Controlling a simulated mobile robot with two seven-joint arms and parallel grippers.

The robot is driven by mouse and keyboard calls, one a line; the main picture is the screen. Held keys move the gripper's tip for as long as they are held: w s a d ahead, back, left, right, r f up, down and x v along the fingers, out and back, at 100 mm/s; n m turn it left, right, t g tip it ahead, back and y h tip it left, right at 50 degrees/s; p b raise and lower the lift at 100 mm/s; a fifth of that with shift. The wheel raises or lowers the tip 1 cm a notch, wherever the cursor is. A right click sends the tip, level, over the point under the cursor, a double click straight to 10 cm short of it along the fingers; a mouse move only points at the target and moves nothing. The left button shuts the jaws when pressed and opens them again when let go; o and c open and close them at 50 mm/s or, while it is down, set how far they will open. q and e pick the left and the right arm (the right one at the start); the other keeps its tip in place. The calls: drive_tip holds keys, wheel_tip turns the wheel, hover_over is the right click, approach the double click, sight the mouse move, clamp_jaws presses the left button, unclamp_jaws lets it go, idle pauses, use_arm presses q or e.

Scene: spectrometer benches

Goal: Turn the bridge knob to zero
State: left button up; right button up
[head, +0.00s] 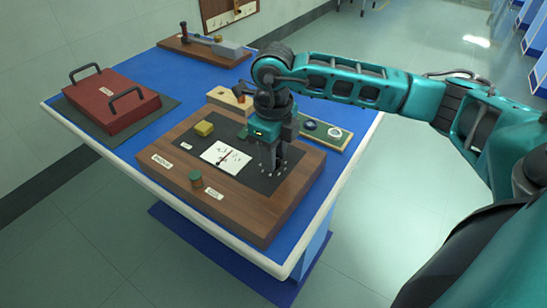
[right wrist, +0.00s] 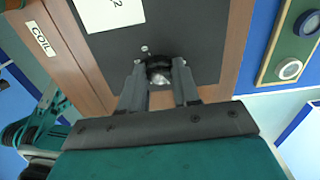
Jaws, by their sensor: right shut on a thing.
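The bridge is a wooden board (head: 236,215) with a black panel (head: 188,144), standing on the blue-topped bench. A white dial card (head: 226,157) with a needle lies on the panel, and part of it shows in the right wrist view (right wrist: 115,12). My right gripper (head: 272,166) points down at the panel's right side. In the right wrist view, its fingers (right wrist: 160,78) are shut on a dark round knob (right wrist: 158,64). A small pale dot (right wrist: 144,49) lies on the panel beside the knob. The fingers hide most of the knob, so its pointer setting cannot be read. My left gripper is not in view.
Behind my right gripper is a tray (head: 338,138) with round pieces. A red case (head: 110,100) with two black handles sits at the left. Free floor lies to the right.

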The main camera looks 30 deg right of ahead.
drive_tip(key=n+b, duration=0.1)
drive_tip(key=n, duration=0.1)
drive_tip(key=shift+f+n, duration=0.1)
drive_tip(key=shift+n, duration=0.3)
drive_tip(key=n+b, duration=0.2)
drive_tip(key=n, duration=0.2)
drive_tip(key=shift+b, duration=0.35)
drive_tip(key=shift+n+b, duration=0.4)
drive_tip(key=shift+n, duration=0.6)
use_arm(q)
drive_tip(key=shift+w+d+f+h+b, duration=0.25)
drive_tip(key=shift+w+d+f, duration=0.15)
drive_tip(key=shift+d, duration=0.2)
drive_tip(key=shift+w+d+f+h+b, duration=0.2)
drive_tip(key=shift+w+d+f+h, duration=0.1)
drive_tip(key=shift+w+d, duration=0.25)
use_arm(e)
drive_tip(key=shift+n, duration=1)
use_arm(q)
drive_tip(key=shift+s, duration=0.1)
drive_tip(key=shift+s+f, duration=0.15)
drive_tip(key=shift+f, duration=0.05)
use_arm(e)
drive_tip(key=o, duration=1.1)
drive_tip(key=shift+c, duration=0.2)
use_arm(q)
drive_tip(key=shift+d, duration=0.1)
use_arm(e)
drive_tip(key=shift+r, duration=0.2)
